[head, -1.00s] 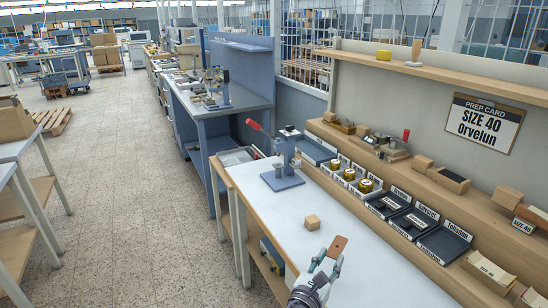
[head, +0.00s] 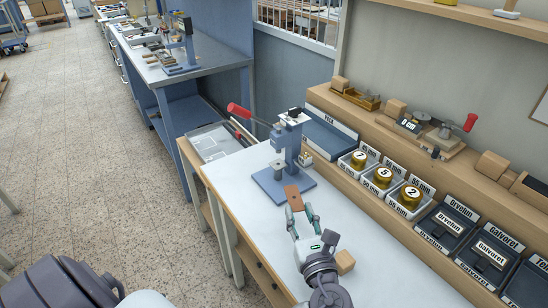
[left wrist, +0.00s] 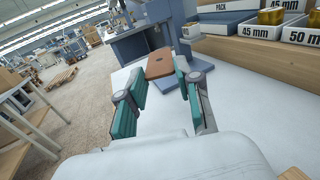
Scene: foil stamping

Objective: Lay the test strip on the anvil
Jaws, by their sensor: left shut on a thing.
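The test strip is a small brown leather-like piece with a hole (head: 292,197). My left gripper (head: 300,208) is shut on its near end, and the strip points away toward the press. The left wrist view also shows the strip (left wrist: 160,64) between the green finger pads. The blue-grey press (head: 292,145) with a red lever handle stands at the table's far end. Its anvil (head: 277,171) looks like a short grey post above the base plate. The strip appears over or just in front of the base's near edge; its height is unclear. My right gripper is out of view.
A wooden block (head: 345,262) lies right of my left gripper on the white table (head: 240,185). A stepped wooden shelf on the right holds trays of gold foil rolls (head: 383,178), dark labelled boxes (head: 487,252) and a pack (head: 328,132). The table's left part is clear.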

